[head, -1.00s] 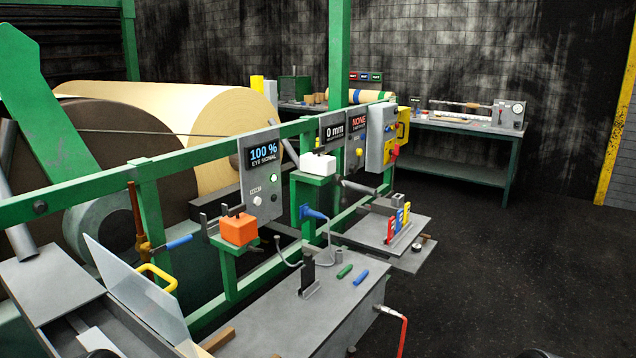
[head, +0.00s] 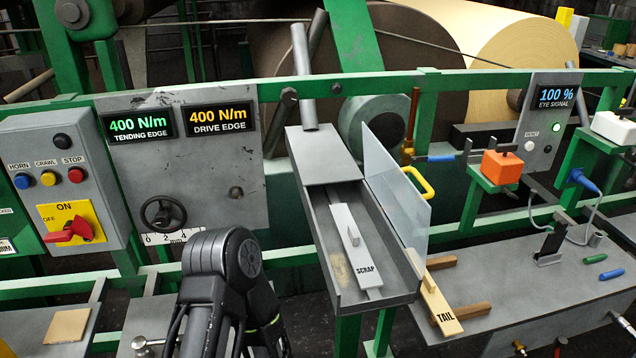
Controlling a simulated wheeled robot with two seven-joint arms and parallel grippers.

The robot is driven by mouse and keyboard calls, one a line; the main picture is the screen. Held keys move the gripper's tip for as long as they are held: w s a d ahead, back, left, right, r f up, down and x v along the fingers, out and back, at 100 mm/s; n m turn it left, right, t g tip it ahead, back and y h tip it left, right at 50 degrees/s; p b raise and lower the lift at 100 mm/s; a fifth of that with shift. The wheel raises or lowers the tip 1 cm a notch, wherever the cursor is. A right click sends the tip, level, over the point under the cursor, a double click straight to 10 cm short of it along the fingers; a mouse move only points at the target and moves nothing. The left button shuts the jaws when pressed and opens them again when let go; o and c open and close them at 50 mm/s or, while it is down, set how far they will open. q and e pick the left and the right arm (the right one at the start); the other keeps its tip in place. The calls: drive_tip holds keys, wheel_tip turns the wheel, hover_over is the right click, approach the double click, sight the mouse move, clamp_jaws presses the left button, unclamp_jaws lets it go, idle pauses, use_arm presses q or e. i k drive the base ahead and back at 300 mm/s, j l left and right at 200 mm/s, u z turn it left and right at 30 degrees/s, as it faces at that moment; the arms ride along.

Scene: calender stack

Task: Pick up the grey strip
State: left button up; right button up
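A narrow light grey strip (head: 345,222) lies lengthwise in an open grey tray (head: 318,240) in the middle of the head view. A small raised grip stands on it, and a SCRAP label (head: 366,269) is at its near end. A black jointed arm of mine (head: 222,265) rises from the bottom edge, left of the tray. Neither of my grippers shows in the frame.
A clear upright panel (head: 400,190) stands along the tray's right side, with a yellow handle (head: 420,181) behind it. A wooden TAIL piece (head: 437,303) lies right of the tray. A control box (head: 60,180) and green rails stand at left.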

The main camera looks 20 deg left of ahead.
sight(367, 276)
drive_tip(key=i+l+u, duration=0.15)
drive_tip(key=l+u, duration=0.15)
drive_tip(key=u, duration=0.15)
drive_tip(key=i+l+u, duration=0.1)
drive_tip(key=l+u, duration=0.2)
drive_tip(key=u, duration=0.2)
drive_tip(key=l+u, duration=0.65)
drive_tip(key=l, duration=0.95)
